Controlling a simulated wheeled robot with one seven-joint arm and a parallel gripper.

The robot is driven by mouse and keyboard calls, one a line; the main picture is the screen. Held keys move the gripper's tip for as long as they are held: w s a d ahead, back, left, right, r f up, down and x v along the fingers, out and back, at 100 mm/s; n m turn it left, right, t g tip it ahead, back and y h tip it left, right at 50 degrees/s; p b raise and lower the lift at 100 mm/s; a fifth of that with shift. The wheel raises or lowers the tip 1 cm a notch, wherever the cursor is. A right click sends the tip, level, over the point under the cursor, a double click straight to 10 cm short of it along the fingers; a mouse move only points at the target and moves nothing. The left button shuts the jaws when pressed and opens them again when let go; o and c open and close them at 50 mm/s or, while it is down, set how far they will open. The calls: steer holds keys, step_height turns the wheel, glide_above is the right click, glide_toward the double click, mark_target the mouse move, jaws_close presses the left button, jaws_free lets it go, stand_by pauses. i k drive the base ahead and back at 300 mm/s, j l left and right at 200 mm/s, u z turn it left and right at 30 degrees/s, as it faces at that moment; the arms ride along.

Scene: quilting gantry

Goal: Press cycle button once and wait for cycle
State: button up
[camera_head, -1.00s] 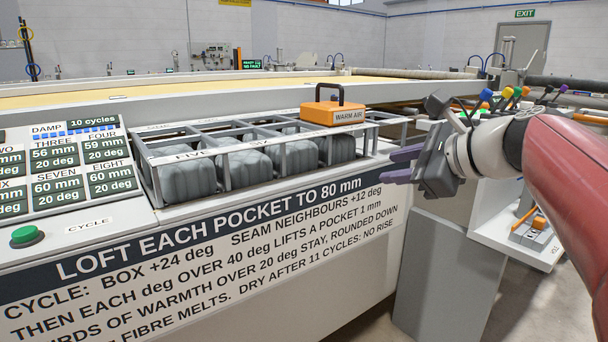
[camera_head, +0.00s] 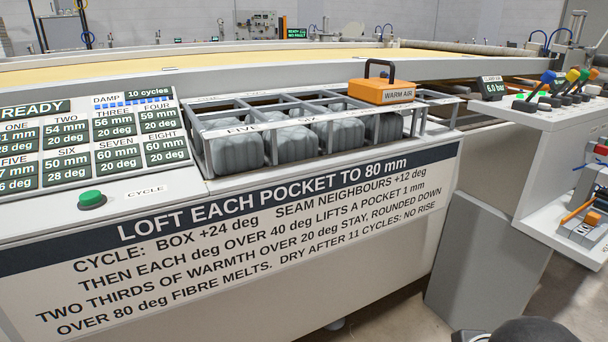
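The green cycle button (camera_head: 92,198) sits on a dark round base at the left of the sloped white panel, beside a label reading CYCLE (camera_head: 146,192). Nothing touches it. The display panel (camera_head: 88,140) above it reads READY, with DAMP 10 cycles and mm and degree values for the numbered pockets. The orange WARM AIR box (camera_head: 381,91) with a dark handle rests on the rack at the far right end of the pockets. My gripper is out of view; only a dark rounded shape shows at the bottom right edge.
Grey puffy pockets (camera_head: 237,151) sit in a grey rail frame (camera_head: 206,150). A white side console (camera_head: 545,118) with coloured levers and a pressure display stands at the right. A grey block (camera_head: 487,262) stands below it. The space before the front panel looks clear.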

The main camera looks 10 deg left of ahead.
mark_target(90, 196)
steer(key=u, duration=1.9)
